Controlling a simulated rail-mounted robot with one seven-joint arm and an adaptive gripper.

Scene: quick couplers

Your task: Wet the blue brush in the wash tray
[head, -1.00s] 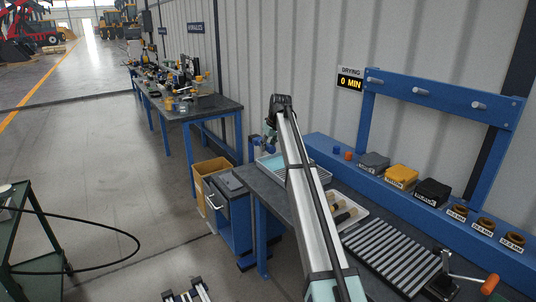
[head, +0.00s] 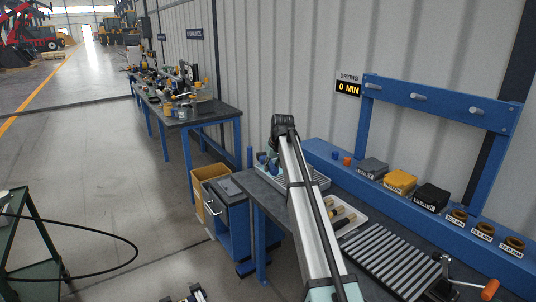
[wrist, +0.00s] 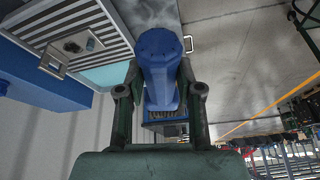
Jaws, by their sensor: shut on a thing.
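The blue brush (wrist: 160,65) fills the middle of the wrist view, its thick faceted blue body between the two dark fingers of my gripper (wrist: 160,95). My gripper is shut on it. In the head view, blue parts (head: 262,158) show beside the end of my arm, at the wash tray (head: 321,181), a pale tray on the far end of the bench. In the wrist view, the tray's light blue inside (wrist: 108,76) shows to the left of the brush. My arm hides much of the tray in the head view. I cannot tell whether the bristles touch the water.
A white tray with wooden-handled tools (head: 345,216) and a ribbed rack (head: 385,250) lie nearer on the bench. A blue shelf holds a grey, a yellow (head: 400,182) and a black block and brown rings (head: 483,230). The drying sign (head: 348,84) reads 0 MIN.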

